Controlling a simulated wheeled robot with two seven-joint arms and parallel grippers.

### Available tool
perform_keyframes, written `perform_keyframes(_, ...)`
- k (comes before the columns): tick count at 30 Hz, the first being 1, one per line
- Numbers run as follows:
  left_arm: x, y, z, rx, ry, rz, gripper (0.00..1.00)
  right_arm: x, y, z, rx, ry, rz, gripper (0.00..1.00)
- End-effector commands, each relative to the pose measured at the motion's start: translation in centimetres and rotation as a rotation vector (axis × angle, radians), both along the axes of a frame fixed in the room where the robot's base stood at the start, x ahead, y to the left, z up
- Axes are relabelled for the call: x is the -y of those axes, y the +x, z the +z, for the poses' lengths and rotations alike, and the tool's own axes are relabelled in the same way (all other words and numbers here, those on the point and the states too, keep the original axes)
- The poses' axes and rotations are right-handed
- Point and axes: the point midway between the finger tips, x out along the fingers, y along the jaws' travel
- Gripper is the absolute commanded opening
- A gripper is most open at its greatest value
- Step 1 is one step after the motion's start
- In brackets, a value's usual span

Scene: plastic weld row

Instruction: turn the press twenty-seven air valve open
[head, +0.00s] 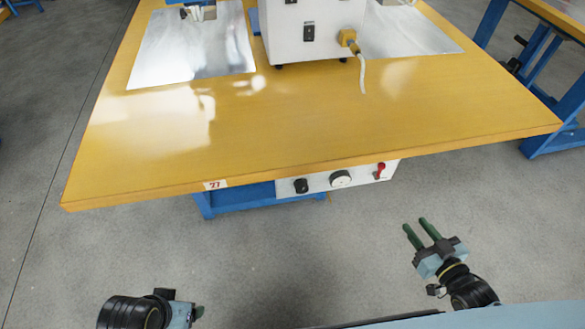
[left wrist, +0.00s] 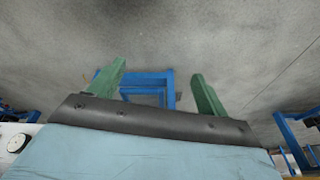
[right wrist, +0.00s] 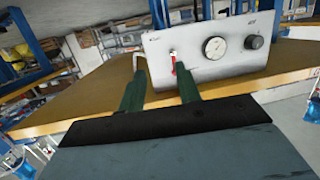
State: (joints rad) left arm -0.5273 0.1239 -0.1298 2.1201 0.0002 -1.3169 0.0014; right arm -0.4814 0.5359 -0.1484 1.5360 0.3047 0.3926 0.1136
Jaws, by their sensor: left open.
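The air valve has a red handle (head: 381,170) at the right end of a white panel (head: 364,177) under the front edge of the table tagged 27 (head: 215,185). In the right wrist view the red handle (right wrist: 173,61) appears between the fingertips, and the panel appears above the table. My right gripper (head: 415,225) is open and empty, in front of the panel and apart from the handle. Its green fingers (right wrist: 160,80) point toward the panel. My left gripper (head: 198,312) is low at the bottom left; its fingers (left wrist: 158,70) are apart and empty.
A round gauge (head: 341,179) and a black knob (head: 300,186) sit beside the valve. The yellow tabletop (head: 300,115) overhangs the panel. A white press body (head: 313,35) with a hose stands on it. The floor between grippers and table is clear.

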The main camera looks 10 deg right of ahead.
Motion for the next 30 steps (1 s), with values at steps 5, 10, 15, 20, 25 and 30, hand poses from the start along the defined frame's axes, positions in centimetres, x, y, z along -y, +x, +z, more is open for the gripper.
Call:
perform_keyframes(5,-0.1,-0.3,2.3,0.025,0.0,0.002,0.77,-1.0,1.1,2.6,0.139,0.053,0.057,0.33)
perform_keyframes(10,-0.1,-0.7,3.7,0.031,-0.001,0.003,0.77,-1.5,1.6,4.0,0.186,0.074,0.076,0.33)
perform_keyframes(15,0.2,-1.1,5.1,0.041,-0.01,0.005,0.77,-2.0,3.4,4.2,0.191,0.076,0.077,0.33)
perform_keyframes(20,1.1,0.8,6.1,0.157,-0.039,-0.007,0.77,-2.7,5.8,4.1,0.19,0.074,0.076,0.33)
perform_keyframes(25,2.3,3.8,7.3,0.329,-0.08,-0.026,0.77,-3.3,7.9,4.0,0.187,0.073,0.076,0.33)
perform_keyframes(30,3.4,6.4,8.9,0.497,-0.119,-0.041,0.77,-3.9,9.9,4.0,0.187,0.073,0.076,0.33)
